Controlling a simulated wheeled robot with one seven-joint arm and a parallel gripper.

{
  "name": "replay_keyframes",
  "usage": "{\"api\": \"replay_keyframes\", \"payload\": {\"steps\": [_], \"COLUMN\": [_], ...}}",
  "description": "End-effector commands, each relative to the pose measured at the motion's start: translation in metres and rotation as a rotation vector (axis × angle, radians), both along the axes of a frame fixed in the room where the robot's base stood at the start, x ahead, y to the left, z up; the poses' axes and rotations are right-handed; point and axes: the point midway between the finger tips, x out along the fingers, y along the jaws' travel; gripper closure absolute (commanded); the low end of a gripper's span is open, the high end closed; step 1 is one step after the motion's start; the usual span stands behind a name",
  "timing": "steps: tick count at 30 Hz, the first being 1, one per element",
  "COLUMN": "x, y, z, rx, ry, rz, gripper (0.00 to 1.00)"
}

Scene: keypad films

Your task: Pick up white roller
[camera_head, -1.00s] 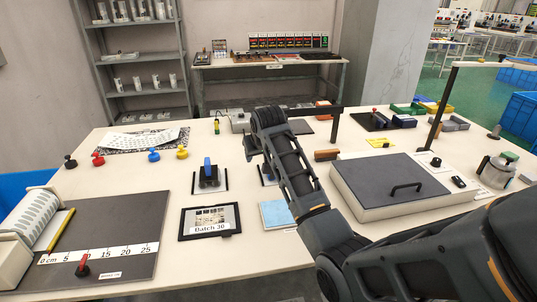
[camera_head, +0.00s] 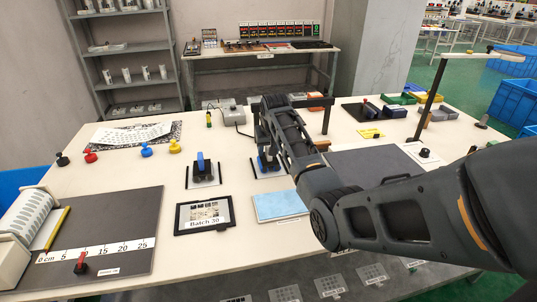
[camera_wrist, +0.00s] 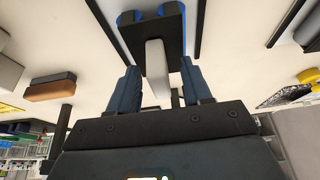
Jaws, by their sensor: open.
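The white roller (camera_wrist: 157,62) has a pale handle standing from a black block with blue round parts in the wrist view. In the head view, its base (camera_head: 267,168) shows in part between two dark rails, mostly hidden by my arm. My gripper (camera_wrist: 158,72) is open, with one finger on either side of the pale handle. I cannot tell whether either finger touches it. The roller appears to stand in its place on the table.
A similar roller with a blue handle (camera_head: 202,167) stands just left. A framed Batch 30 display (camera_head: 205,228) and a light blue pad (camera_head: 280,206) lie in front. Colored knobs (camera_head: 146,150) stand at back left.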

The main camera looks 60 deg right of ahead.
Motion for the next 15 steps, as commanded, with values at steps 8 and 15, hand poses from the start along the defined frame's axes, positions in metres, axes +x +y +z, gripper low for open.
{"api": "replay_keyframes", "payload": {"steps": [8,15], "x": [0.0008,0.0007], "y": [-0.001,-0.0008], "z": [-0.0026,-0.0026], "rx": [-0.002,-0.001], "ry": [-0.001,0.0], "rz": [0.0,0.001], "gripper": [0.51,0.74]}}
